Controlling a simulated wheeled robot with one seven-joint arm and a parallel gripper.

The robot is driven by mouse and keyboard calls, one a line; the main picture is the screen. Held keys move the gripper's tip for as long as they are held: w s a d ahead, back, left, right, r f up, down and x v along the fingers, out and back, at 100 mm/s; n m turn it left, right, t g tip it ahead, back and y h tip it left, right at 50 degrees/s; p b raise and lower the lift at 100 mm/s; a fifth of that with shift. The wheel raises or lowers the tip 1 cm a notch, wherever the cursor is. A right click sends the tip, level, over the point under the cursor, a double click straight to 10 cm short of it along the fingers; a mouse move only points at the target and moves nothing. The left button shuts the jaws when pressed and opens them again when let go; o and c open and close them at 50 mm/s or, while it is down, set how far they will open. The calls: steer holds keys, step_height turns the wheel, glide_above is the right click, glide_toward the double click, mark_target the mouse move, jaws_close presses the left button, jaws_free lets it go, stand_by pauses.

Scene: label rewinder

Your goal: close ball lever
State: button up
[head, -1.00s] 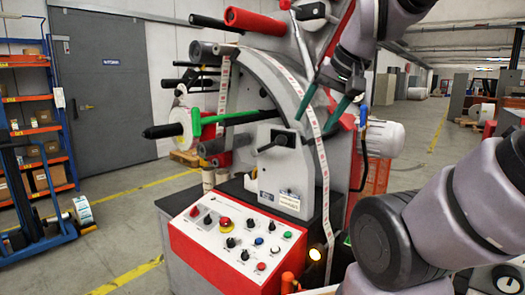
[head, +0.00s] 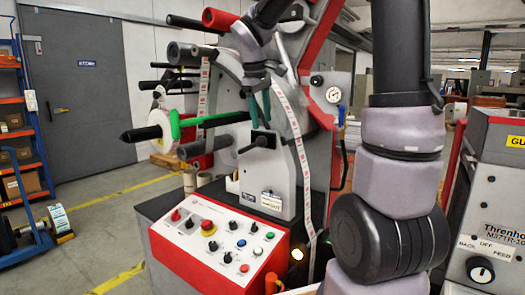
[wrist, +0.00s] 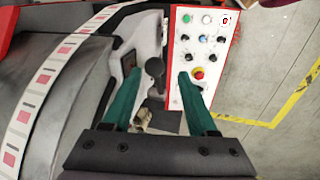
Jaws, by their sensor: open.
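A black lever (head: 256,144) sits on the pale panel of the label rewinder. Its hub is at the right and its arm points left and slightly down. In the wrist view a black ball-ended lever (wrist: 154,68) shows between my fingers, a little beyond the tips; I take it to be the same one. My gripper (head: 259,106) hangs fingers-down just above the lever in the head view. In the wrist view my gripper (wrist: 158,76) has its two green fingers apart, with nothing held between them. Contact with the lever cannot be seen.
The red-edged control panel (head: 222,240) with several knobs and buttons stands below the lever. A printed label web (head: 298,150) runs down close to the right of my gripper. A green bar (head: 205,121) juts left. A grey cabinet (head: 497,195) stands at the right.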

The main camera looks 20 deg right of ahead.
mark_target(250, 148)
steer(key=w+d+f+n, duration=0.1)
steer(key=w+f, duration=0.3)
steer(key=f, duration=0.7)
steer(key=shift+w+d+f, duration=0.2)
steer(key=shift+d+f, duration=0.1)
steer(key=shift+d, duration=0.1)
jaws_close()
stand_by(1.0)
